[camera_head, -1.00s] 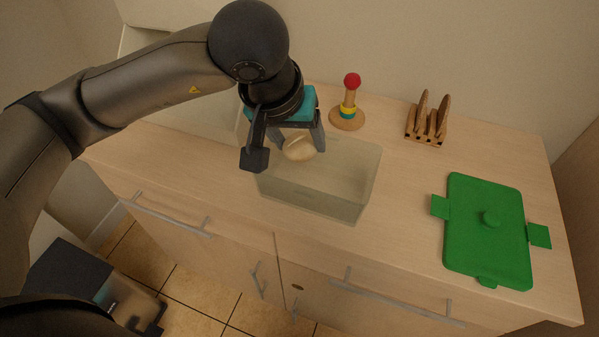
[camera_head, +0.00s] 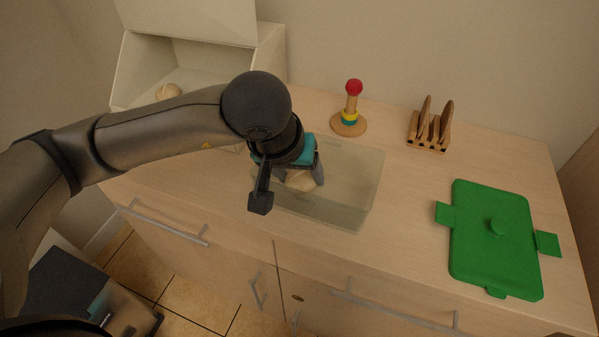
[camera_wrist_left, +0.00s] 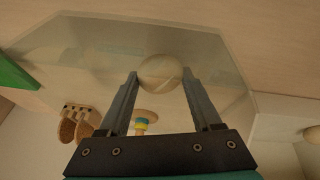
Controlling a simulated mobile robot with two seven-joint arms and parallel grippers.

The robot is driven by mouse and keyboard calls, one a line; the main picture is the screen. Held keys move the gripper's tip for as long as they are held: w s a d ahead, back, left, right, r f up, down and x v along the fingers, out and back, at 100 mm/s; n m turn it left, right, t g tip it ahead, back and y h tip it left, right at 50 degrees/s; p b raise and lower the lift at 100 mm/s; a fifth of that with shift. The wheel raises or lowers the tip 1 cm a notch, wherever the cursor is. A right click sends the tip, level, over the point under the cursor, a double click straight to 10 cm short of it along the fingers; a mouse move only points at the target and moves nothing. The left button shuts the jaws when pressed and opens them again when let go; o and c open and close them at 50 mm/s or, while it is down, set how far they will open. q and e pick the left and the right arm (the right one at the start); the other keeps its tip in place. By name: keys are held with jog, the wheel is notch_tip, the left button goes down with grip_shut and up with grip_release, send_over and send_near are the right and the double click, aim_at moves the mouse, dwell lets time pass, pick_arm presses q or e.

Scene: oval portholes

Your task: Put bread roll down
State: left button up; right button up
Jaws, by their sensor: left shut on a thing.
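A pale tan bread roll (camera_head: 301,181) is between the fingers of my left gripper (camera_head: 303,180), which is shut on it. The roll is in the left part of a clear, see-through container (camera_head: 352,190) on the counter. In the left wrist view the roll (camera_wrist_left: 160,71) sits between the two fingertips (camera_wrist_left: 160,84), with the container (camera_wrist_left: 215,65) around it. I cannot tell whether the roll touches the container's floor. My right gripper is not in view.
A green lid (camera_head: 490,245) with a knob lies on the counter at the right. A ring stacker (camera_head: 350,112) and a wooden rack (camera_head: 430,128) stand behind the container. An open white bread box (camera_head: 215,62) with another roll (camera_head: 168,91) stands at the back left.

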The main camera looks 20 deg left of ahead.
pick_arm(q)
jog(key=shift+f, duration=0.1)
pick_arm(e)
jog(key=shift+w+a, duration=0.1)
pick_arm(q)
jog(key=o, duration=1.4)
jog(key=shift+c, duration=0.2)
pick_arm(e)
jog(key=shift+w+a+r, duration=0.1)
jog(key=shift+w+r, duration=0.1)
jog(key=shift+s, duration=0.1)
pick_arm(q)
jog(key=shift+s+r, duration=0.1)
jog(key=shift+r, duration=0.35)
jog(key=p+v, duration=0.2)
jog(key=v, duration=0.9)
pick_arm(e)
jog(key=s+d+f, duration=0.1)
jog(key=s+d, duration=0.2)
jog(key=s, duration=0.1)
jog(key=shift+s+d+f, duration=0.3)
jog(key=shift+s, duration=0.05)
